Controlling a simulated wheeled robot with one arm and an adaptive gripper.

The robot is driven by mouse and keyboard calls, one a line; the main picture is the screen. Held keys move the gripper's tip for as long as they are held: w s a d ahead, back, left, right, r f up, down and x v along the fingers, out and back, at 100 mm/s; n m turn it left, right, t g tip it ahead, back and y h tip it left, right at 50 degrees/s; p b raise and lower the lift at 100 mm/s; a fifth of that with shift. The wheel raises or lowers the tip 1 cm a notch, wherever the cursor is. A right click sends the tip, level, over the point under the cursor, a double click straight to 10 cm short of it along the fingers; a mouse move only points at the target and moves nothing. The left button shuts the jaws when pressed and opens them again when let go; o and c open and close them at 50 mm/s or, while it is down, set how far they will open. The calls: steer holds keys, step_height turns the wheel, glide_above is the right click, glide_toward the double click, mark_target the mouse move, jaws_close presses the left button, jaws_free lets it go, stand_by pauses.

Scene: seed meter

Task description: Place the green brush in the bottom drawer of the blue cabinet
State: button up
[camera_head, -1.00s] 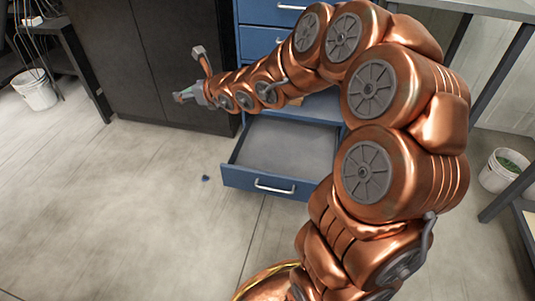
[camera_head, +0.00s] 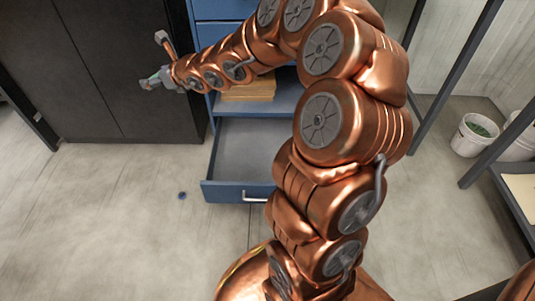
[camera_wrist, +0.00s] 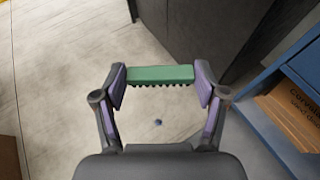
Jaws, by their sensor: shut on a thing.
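My gripper (camera_wrist: 160,78) is shut on the green brush (camera_wrist: 160,73), which lies crosswise between its two fingers with the bristles toward the palm in the wrist view. In the head view my gripper (camera_head: 156,73) is at the upper left, in front of the black cabinet and left of the blue cabinet. The blue cabinet (camera_head: 226,10) stands at the top middle, partly hidden by my arm. Its bottom drawer (camera_head: 238,192) is pulled open and looks empty; my arm hides its right part. The brush is outside the drawer, up and to its left.
A black cabinet (camera_head: 100,60) stands left of the blue one. A box (camera_head: 248,88) lies on the open shelf above the drawer. A small dark blue object (camera_head: 182,195) lies on the floor left of the drawer. A white bucket (camera_head: 474,135) stands at right. The floor at left is clear.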

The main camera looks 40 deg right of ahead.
steer(key=w+d+f+n+y+b, duration=0.2)
steer(key=w+d+f, duration=0.2)
steer(key=d+f, duration=0.85)
steer(key=n+g+y+b, duration=0.4)
steer(key=b, duration=0.1)
glide_above(250, 175)
step_height(250, 175, down, 33)
steer(key=shift+w+r, duration=0.1)
steer(key=shift+f+b, duration=0.8)
steer(key=shift+f, duration=1.35)
steer(key=shift+f, duration=0.1)
steer(key=o, duration=0.9)
steer(key=shift+o, duration=0.2)
